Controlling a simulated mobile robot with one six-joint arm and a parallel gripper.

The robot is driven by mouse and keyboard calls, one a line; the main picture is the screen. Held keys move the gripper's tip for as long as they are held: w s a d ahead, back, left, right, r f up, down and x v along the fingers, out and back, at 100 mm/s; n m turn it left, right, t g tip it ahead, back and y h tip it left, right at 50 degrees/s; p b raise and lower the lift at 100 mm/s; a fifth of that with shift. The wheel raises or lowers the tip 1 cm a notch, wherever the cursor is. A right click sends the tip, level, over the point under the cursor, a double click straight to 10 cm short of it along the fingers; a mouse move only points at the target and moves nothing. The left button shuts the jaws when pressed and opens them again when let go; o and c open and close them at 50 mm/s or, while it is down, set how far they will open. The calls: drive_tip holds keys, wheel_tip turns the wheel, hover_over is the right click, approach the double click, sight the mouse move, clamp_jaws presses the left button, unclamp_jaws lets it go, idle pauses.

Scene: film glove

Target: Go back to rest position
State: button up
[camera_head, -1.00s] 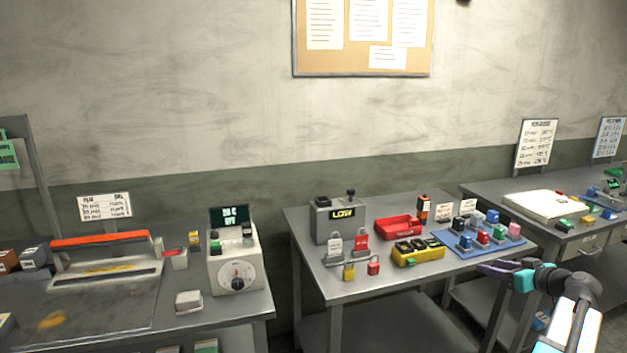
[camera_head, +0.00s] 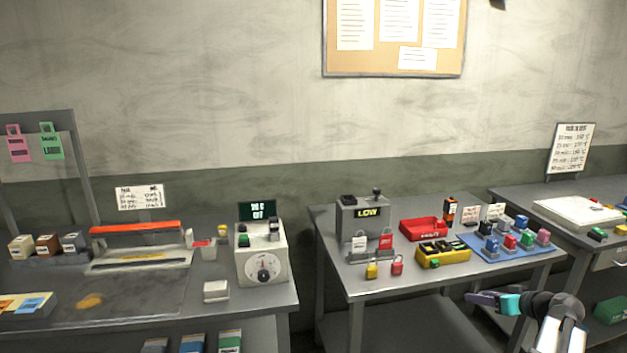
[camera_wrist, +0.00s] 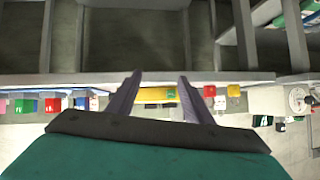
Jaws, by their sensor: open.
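My gripper (camera_head: 482,297) is at the lower right in the head view, in front of the middle table (camera_head: 372,288) and just below its front edge. Its two fingers stand apart with nothing between them. In the wrist view my gripper (camera_wrist: 155,88) also shows open and empty, and the picture looks upside down. Beyond the fingers is the table edge (camera_wrist: 200,78) with a yellow tray (camera_wrist: 157,95) and small coloured objects. My gripper touches nothing that I can see.
The middle table holds a grey LOW box (camera_head: 362,222), a red tray (camera_head: 423,229), a yellow tray (camera_head: 443,257), padlocks and a blue mat (camera_head: 530,250) of coloured blocks. A left bench (camera_head: 150,322) carries a sealer (camera_head: 135,245) and dial box (camera_head: 262,262). A right table (camera_head: 590,230) stands close by.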

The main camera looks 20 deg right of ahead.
drive_tip(key=w+a+f+g+y, duration=0.1)
drive_tip(key=w+a+f+g, duration=0.1)
drive_tip(key=a+f, duration=0.7)
drive_tip(key=w+a+f+g+y, duration=0.2)
drive_tip(key=a+f, duration=0.6)
drive_tip(key=a, duration=0.2)
drive_tip(key=s+a+f+g, duration=0.2)
drive_tip(key=a+f+g, duration=0.1)
drive_tip(key=a+f, duration=0.45)
drive_tip(key=s+a+f+g, duration=0.25)
drive_tip(key=a+f, duration=0.35)
drive_tip(key=a, duration=0.3)
drive_tip(key=s+a+f+g, duration=0.4)
drive_tip(key=s+a+f, duration=0.5)
drive_tip(key=s+a, duration=0.3)
drive_tip(key=s+a+f+g+h, duration=0.2)
drive_tip(key=s+f, duration=0.1)
drive_tip(key=s, duration=0.4)
drive_tip(key=s+a+f+n+g+h, duration=0.1)
drive_tip(key=s+a+f+g+h, duration=0.1)
drive_tip(key=s, duration=0.5)
drive_tip(key=shift+s+a+f, duration=0.4)
drive_tip(key=shift+a+f, duration=0.1)
drive_tip(key=shift+f, duration=0.05)
